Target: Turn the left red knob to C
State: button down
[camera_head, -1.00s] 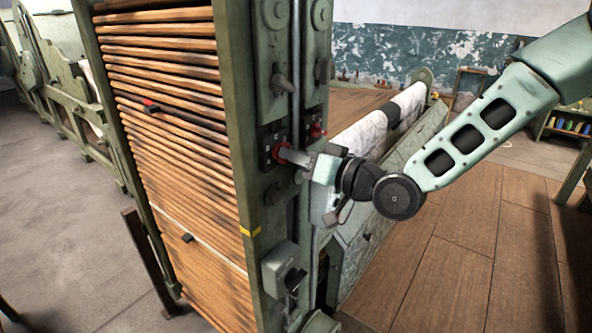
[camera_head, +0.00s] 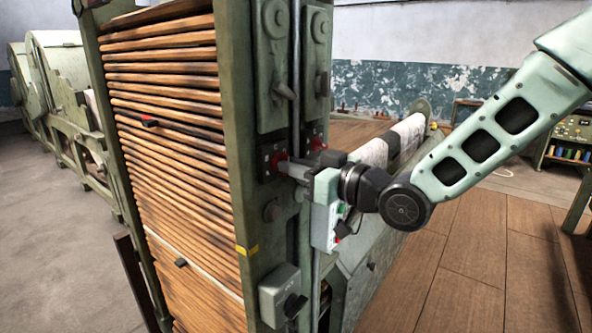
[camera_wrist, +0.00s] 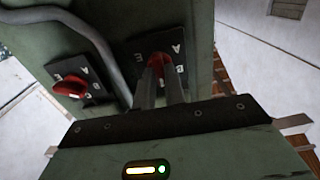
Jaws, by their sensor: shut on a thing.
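The left red knob (camera_head: 281,158) sits on a dark lettered plate on the green post. My gripper (camera_head: 290,167) is shut on this knob, reaching in from the right. In the wrist view the knob (camera_wrist: 157,58) shows red between my two fingertips (camera_wrist: 159,78). White letters A, B and E show around it on its dark plate; which letter it points to I cannot tell, as the fingers cover part of it. The right red knob (camera_head: 317,144) is on a second plate, free of my gripper. It also shows in the wrist view (camera_wrist: 70,87), at the left.
Grey levers (camera_head: 283,88) and a vertical pipe (camera_head: 295,60) stand on the post above the knobs. A grey switch box (camera_head: 283,295) is below. Stacked wooden slats (camera_head: 165,120) fill the frame at left. A white roll (camera_head: 405,132) lies behind my gripper. Open wooden floor is at right.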

jog(key=shift+f, duration=0.1)
jog(key=c, duration=1.5)
grip_release()
jog(key=shift+o, duration=0.2)
jog(key=b+v, duration=0.9)
jog(key=v, duration=0.8)
jog(key=shift+s+d, duration=0.2)
